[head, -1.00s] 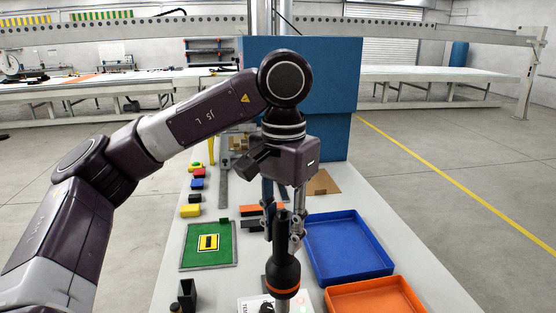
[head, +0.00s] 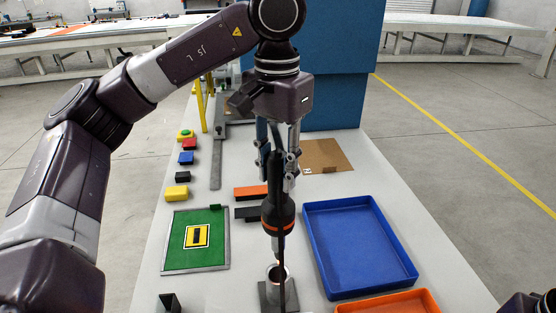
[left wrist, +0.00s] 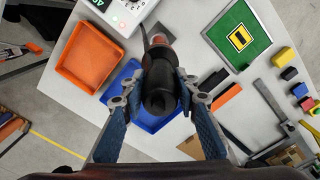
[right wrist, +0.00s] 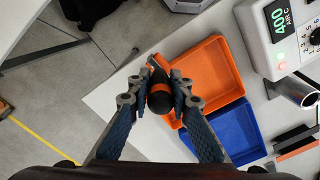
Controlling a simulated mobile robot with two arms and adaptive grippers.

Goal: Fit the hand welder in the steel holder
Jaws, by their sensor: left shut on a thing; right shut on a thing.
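The hand welder (head: 278,212), black with an orange ring, hangs upright in my left gripper (head: 278,180), which is shut on its upper black part. The left wrist view also shows the welder (left wrist: 160,94) between the fingers. The steel holder (head: 267,295), a short steel tube on a dark base, stands on the table below the welder in the head view. A thin dark line runs down in front of it; nozzle contact is unclear. The holder's tube (right wrist: 297,92) shows in the right wrist view. My right gripper (right wrist: 160,88) is shut on a black tool with orange parts (right wrist: 159,100).
A blue tray (head: 360,250) and an orange tray (head: 395,302) lie right of the holder. A green mat (head: 185,255) and several coloured blocks (head: 176,192) lie left. A white control box (right wrist: 285,40) shows in the right wrist view.

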